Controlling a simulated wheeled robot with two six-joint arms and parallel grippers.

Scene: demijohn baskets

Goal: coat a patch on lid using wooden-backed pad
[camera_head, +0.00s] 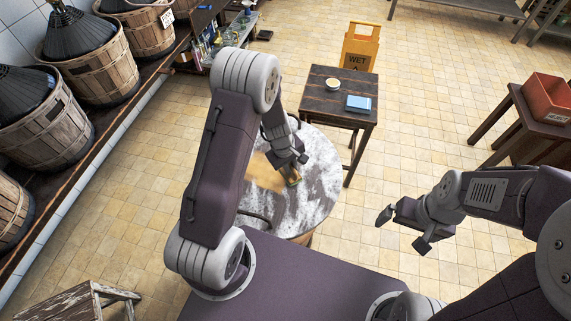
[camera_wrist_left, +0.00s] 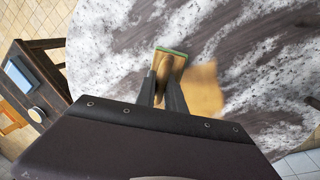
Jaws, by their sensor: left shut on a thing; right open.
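The lid is a round top with a worn white and dark grey surface (camera_head: 318,185), below my left arm; it fills much of the left wrist view (camera_wrist_left: 120,60). A yellow-tan coated patch (camera_wrist_left: 207,88) lies on it, and also shows in the head view (camera_head: 262,175). My left gripper (camera_head: 291,170) is shut on the wooden-backed pad (camera_wrist_left: 171,63), which has a green edge. The pad is at the lid surface beside the patch; I cannot tell whether it is pressing. My right gripper (camera_head: 402,228) is open and empty, over the floor right of the lid.
A small dark wooden table (camera_head: 318,90) behind the lid holds a round tin (camera_head: 333,85) and a blue-topped block (camera_head: 358,103). A yellow wet-floor sign (camera_head: 360,47) stands behind it. Demijohn baskets (camera_head: 48,125) line the left shelf. A red bin (camera_head: 547,97) sits at right.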

